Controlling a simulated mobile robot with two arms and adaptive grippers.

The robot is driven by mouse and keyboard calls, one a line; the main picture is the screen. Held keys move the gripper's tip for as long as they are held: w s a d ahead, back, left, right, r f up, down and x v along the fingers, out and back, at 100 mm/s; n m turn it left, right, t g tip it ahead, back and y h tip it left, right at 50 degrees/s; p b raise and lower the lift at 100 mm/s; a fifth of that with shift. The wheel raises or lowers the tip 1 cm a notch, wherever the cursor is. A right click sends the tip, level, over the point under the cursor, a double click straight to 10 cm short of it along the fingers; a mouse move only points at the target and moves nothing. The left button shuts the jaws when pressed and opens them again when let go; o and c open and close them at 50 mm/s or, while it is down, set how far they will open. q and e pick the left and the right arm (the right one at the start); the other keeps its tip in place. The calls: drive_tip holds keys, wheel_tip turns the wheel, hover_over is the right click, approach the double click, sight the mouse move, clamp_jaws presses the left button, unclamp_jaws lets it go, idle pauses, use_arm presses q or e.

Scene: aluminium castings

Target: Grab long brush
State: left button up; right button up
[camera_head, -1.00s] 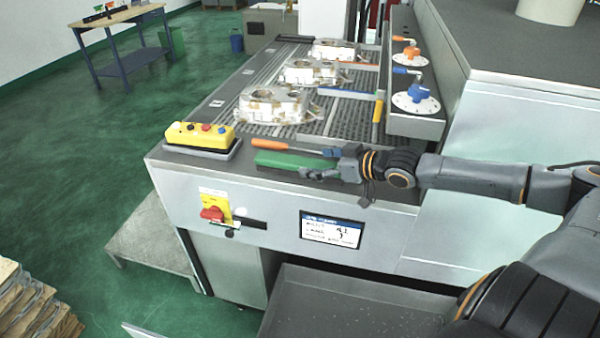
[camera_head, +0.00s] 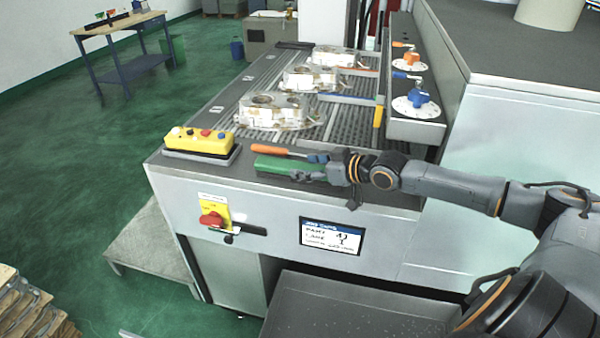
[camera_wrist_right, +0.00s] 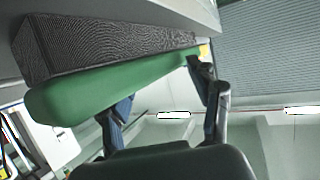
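The long brush has a green body (camera_head: 287,165) and lies on the front ledge of the machine in the head view. In the right wrist view its green body (camera_wrist_right: 105,88) carries a block of dark bristles. My right gripper (camera_head: 308,167) is at the brush's right part, with one finger on either side of the green body. In the right wrist view the fingers (camera_wrist_right: 160,88) stand apart; one tip is hidden behind the green body, the other overlaps its far end. Firm contact cannot be made out. My left gripper is not in view.
An orange-handled tool (camera_head: 262,149) lies just behind the brush. A yellow control box (camera_head: 199,141) stands to the left on the ledge. Several castings (camera_head: 272,108) sit on the conveyor behind. A red switch (camera_head: 212,218) and a screen (camera_head: 331,236) are on the front panel.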

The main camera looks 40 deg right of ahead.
drive_tip(key=c, duration=0.9)
